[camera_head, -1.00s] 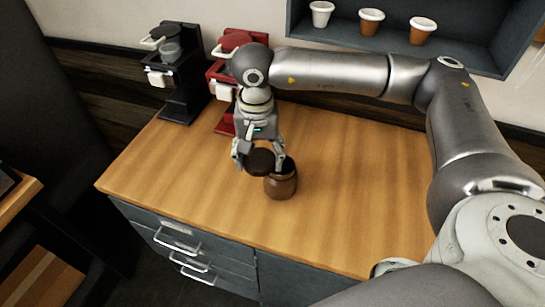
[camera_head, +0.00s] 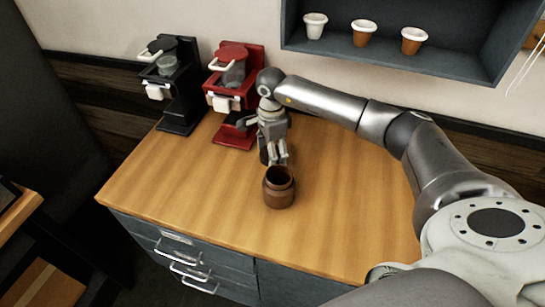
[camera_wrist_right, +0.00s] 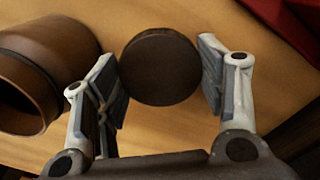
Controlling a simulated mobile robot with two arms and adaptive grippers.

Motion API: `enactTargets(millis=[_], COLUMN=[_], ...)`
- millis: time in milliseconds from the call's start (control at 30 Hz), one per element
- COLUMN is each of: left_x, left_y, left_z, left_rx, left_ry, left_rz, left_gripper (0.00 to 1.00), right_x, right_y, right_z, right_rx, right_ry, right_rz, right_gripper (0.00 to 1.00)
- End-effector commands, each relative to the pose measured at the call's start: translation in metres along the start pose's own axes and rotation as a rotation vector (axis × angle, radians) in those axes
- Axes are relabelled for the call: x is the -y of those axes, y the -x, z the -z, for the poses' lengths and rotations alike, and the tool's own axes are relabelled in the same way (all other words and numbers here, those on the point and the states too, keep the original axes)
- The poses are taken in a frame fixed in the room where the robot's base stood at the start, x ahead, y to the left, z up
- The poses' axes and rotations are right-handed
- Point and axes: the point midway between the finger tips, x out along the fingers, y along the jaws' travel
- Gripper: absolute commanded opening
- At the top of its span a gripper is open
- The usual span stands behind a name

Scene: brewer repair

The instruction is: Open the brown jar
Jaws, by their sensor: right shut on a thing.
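The brown jar (camera_head: 279,190) stands upright on the wooden counter, with its dark mouth uncovered. In the right wrist view the jar (camera_wrist_right: 45,65) is at the left, beside my gripper. My right gripper (camera_head: 274,156) is behind the jar, towards the red brewer. It is shut on the round dark brown lid (camera_wrist_right: 160,67), which sits between its fingers and is apart from the jar. In the head view the lid (camera_head: 264,153) is partly hidden by the fingers; its exact height over the counter is unclear. My left gripper is out of view.
A black brewer (camera_head: 178,85) and a red brewer (camera_head: 236,95) stand at the counter's back left. A wall shelf (camera_head: 440,60) holds several small pots. The wooden counter (camera_head: 340,215) is clear right of the jar and in front-left of it.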

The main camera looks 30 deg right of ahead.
Motion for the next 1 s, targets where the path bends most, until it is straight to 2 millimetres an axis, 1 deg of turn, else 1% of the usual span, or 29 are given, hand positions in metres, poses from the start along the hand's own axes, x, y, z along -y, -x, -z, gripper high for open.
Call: enactTargets(millis=[233,300,467,633,667,700,800,1000], left_x=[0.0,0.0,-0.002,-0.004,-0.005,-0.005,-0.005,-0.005], left_y=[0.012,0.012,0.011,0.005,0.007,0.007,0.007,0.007], left_z=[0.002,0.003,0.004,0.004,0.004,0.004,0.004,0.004], left_rx=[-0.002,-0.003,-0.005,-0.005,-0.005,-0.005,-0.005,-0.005], left_ry=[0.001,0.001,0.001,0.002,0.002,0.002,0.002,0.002], left_rz=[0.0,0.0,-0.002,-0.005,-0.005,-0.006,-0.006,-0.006], left_gripper=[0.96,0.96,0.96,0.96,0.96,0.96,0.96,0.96], right_x=[-0.001,0.0,0.0,0.0,0.0,0.0,0.0,0.0], right_y=[-0.031,-0.034,-0.035,-0.04,-0.038,-0.038,-0.038,-0.037], right_z=[0.0,0.0,0.0,0.0,0.0,0.0,0.0,0.0], right_rx=[0.0,-0.001,-0.001,0.0,0.0,0.0,0.0,0.0], right_ry=[0.001,0.001,0.002,0.002,0.002,0.002,0.002,0.002], right_rz=[-0.002,0.0,0.001,0.001,0.001,0.001,0.0,0.0], right_gripper=[0.35,0.35,0.35,0.35,0.68,0.73,0.86,0.86])
